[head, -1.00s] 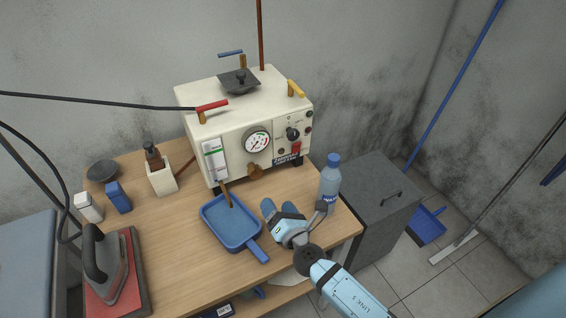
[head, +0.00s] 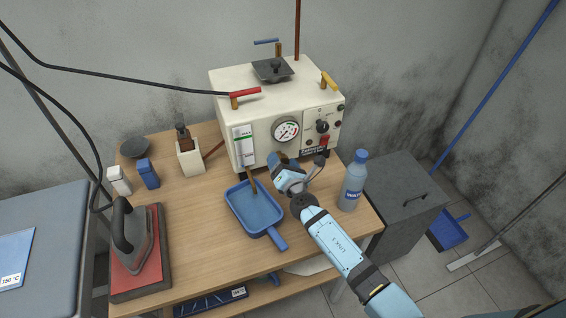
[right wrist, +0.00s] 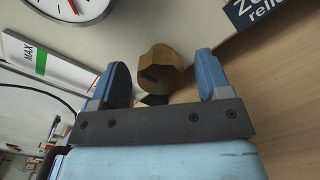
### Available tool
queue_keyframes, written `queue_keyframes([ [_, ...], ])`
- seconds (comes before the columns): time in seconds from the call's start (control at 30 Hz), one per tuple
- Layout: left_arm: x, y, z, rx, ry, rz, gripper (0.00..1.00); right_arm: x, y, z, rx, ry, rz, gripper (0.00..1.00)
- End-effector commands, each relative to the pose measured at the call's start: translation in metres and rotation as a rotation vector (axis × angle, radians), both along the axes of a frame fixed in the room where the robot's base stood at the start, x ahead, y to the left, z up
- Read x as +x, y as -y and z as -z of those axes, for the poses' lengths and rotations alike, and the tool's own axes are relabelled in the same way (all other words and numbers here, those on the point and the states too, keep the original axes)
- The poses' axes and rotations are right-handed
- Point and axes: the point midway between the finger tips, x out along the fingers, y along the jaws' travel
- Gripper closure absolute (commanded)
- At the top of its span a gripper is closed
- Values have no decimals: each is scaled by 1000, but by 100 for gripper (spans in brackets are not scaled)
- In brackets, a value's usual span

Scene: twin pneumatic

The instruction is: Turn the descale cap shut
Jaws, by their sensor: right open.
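The descale cap is a brass hexagonal cap (right wrist: 160,70) low on the front of the cream boiler (head: 265,115). In the right wrist view it sits between the two blue fingers of my right gripper (right wrist: 165,80), with space on both sides. In the head view my right gripper (head: 284,160) is in front of the boiler's lower front and hides the cap. The right gripper is open and empty. I cannot tell how far the cap is turned. My left gripper is not in view.
A blue dustpan-like tray (head: 252,208) lies left of my right arm, and a water bottle (head: 353,182) stands close on its right. The boiler's gauge (head: 285,130) is just above. An iron (head: 133,235) rests at the table's left.

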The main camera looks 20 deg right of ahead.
Motion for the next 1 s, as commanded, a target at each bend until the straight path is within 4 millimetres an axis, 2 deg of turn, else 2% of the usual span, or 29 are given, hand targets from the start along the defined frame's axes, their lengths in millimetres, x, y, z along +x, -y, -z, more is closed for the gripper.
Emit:
queue_keyframes([
  [0.23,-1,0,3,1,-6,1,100,1,0,0,0,0,0,29],
  [0.4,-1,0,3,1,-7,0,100,0,0,0,0,0,0,68],
  [0.47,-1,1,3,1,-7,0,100,0,0,0,0,0,0,79],
  [0.8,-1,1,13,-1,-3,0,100,0,0,2,129,-4,0,78],
  [1.0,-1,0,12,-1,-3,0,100,0,0,0,136,-6,0,78],
])
